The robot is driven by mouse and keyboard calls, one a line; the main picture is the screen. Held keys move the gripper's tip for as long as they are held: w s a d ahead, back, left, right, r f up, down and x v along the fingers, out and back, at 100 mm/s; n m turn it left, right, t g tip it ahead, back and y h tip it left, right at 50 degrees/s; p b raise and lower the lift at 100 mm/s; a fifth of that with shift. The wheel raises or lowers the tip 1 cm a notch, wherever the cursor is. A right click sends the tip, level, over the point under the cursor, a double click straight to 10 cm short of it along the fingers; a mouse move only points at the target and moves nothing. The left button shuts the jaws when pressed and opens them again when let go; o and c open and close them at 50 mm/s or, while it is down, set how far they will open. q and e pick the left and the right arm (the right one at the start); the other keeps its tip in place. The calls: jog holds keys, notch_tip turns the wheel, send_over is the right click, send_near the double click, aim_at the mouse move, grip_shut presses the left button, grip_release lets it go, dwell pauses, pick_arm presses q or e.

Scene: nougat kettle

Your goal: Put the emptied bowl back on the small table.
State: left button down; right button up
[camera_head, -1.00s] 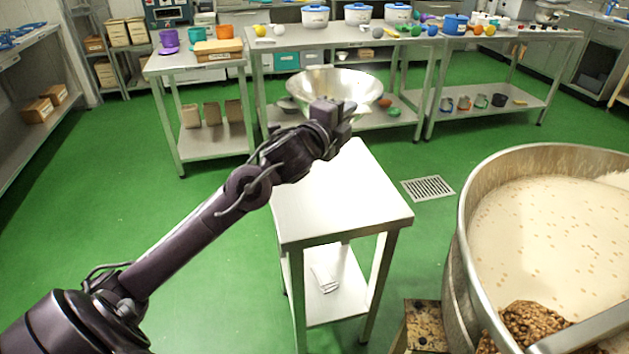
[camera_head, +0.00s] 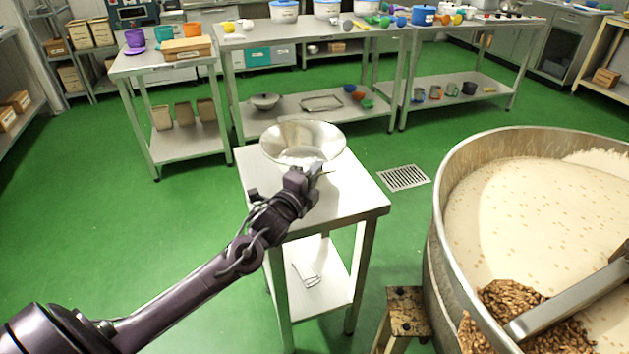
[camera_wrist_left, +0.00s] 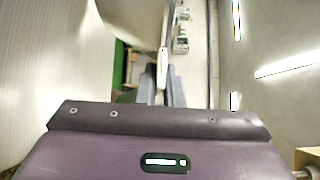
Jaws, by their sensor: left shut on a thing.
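The bowl (camera_head: 302,138) is a wide, shiny metal bowl, and its visible inside looks empty. In the head view it is upright over the far part of the small table (camera_head: 350,196), a white-topped steel stand. Whether its base touches the top cannot be told. My left gripper (camera_head: 317,170) is at the bowl's near rim and shut on it. In the left wrist view the fingers (camera_wrist_left: 162,80) close around a thin edge, with the pale bowl wall (camera_wrist_left: 135,20) beside them. My right gripper is not in view.
A large kettle (camera_head: 437,240) with pale mass and nuts stands at right, and a small speckled stool (camera_head: 408,312) is beside it. A floor drain (camera_head: 404,178) lies behind. Shelved steel tables with tubs and tools line the back. Green floor is free at left.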

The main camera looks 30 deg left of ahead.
pick_arm(q)
notch_tip(320, 180, down, 2)
jog(key=shift+f, duration=0.1)
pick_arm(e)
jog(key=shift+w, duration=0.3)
pick_arm(q)
jog(key=shift+f, duration=0.2)
jog(key=c, duration=1.6)
grip_release()
jog(key=shift+o, duration=0.2)
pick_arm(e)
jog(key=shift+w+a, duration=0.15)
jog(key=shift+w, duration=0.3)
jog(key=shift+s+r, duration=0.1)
